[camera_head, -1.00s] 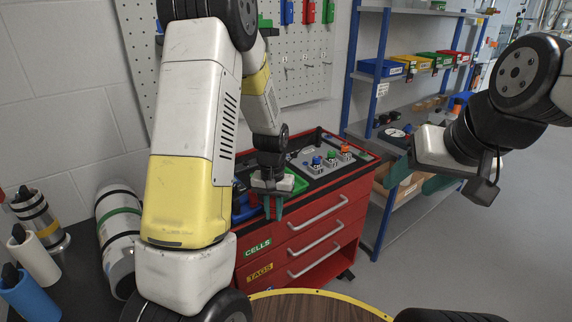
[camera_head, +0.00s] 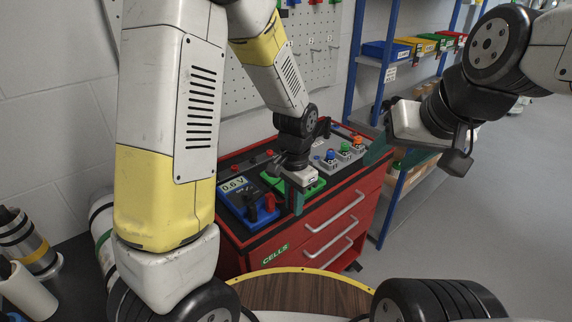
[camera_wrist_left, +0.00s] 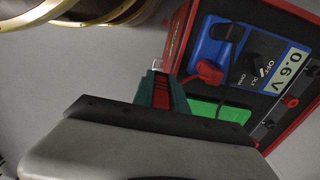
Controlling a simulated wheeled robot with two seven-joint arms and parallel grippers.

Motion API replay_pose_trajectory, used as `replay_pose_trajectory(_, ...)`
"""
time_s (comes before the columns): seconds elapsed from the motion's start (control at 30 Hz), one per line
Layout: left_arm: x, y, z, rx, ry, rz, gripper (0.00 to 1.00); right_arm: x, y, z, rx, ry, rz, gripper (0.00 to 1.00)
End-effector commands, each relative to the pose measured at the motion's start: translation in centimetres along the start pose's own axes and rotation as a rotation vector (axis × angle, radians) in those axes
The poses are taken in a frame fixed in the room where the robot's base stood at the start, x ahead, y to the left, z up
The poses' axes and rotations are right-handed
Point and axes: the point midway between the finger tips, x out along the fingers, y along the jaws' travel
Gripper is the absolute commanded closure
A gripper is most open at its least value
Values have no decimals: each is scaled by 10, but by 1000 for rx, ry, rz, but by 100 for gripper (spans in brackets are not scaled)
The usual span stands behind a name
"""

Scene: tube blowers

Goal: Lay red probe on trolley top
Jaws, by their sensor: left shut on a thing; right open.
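My left gripper (camera_head: 297,198) is shut just above the front edge of the red trolley (camera_head: 330,208). In the left wrist view its green fingers (camera_wrist_left: 160,90) close around the red probe (camera_wrist_left: 161,92), whose thin pale tip sticks out past them. The probe is hard to make out in the head view. The blue meter (camera_head: 238,200), reading 0.6 V, sits on the trolley top to the left of this gripper, with a red plug (camera_wrist_left: 208,72) in it. My right gripper (camera_head: 397,156) is open and empty, right of the trolley.
A green tray (camera_head: 312,187) lies on the trolley top beside the meter. A grey panel with blue, green and orange knobs (camera_head: 344,150) is further right. Shelves with coloured bins (camera_head: 420,46) stand behind. My arm links hide part of the trolley's left side.

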Motion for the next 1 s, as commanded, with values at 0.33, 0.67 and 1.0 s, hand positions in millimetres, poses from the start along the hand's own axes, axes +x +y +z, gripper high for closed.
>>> replay_pose_trajectory(0.33,10,-93,-11,-9,0,0,100,0,0,0,0,0,0,44)
replay_pose_trajectory(0.67,12,-128,-16,-5,0,0,100,0,0,0,0,0,0,44)
replay_pose_trajectory(1.0,48,-139,-17,-4,-1,2,100,0,0,0,0,0,0,44)
